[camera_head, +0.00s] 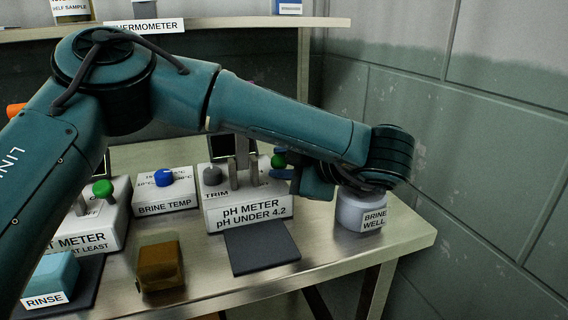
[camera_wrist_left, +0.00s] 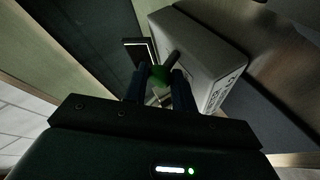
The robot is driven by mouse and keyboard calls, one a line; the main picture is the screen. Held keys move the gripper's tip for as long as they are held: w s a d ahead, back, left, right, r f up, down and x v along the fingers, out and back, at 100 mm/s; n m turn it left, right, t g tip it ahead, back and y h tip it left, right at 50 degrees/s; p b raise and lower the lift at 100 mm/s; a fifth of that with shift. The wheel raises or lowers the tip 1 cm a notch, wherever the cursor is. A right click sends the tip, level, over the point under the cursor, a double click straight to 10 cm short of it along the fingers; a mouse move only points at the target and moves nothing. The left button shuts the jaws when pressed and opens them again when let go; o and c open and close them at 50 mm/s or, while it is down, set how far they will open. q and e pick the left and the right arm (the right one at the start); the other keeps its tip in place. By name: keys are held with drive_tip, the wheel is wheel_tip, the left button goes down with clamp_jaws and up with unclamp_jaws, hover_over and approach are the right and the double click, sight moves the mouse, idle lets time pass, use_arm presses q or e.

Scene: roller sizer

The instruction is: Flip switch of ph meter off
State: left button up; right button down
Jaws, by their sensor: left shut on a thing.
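The pH meter (camera_head: 249,212) is a white box on the bench, labelled "pH METER" and "pH UNDER 4.2". In the left wrist view the pH meter (camera_wrist_left: 203,42) lies beyond the fingers, and the green knob (camera_wrist_left: 158,75) is between the fingertips of my left gripper (camera_wrist_left: 160,82). The left gripper is shut on that knob. The switch's setting is hidden. My right gripper is not in view.
A brine well jar (camera_head: 358,212) stands right of the pH meter, under my left wrist. A dark pad (camera_head: 262,248) lies in front. The brine temp box (camera_head: 163,194), a brown block (camera_head: 160,264), a rinse block (camera_head: 50,279) and another meter (camera_head: 90,232) are to the left.

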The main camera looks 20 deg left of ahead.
use_arm(q)
drive_tip(key=shift+r, duration=0.1)
drive_tip(key=o, duration=1)
